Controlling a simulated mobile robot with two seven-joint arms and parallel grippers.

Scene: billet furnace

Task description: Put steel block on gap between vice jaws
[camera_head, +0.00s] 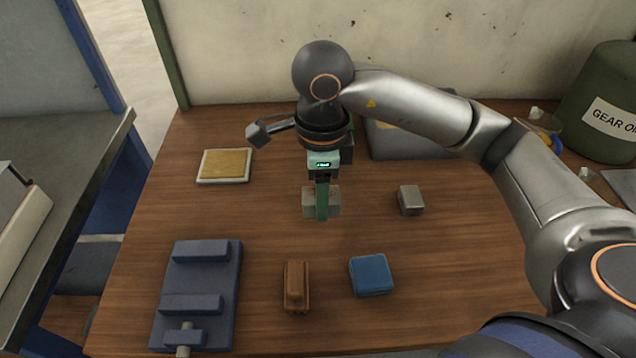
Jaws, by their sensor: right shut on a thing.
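My right gripper (321,212) reaches down over the middle of the table and is shut on a grey metal block (308,203), whose sides show on both sides of the green finger. I cannot tell whether this block touches the table. The blue vice (227,290) lies at the front left, with a far jaw (201,252) and a near jaw (192,304). The gap between the jaws is empty. The gripper is behind and to the right of the vice. A second, smaller grey block (411,201) sits to the right of the gripper. My left gripper is not in view.
A brown wooden brush-like piece (296,287) and a blue block (371,275) lie right of the vice. A yellow-topped tray (224,166) is at the back left. A grey plate (395,143) and a gear oil drum (603,105) stand at the back right.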

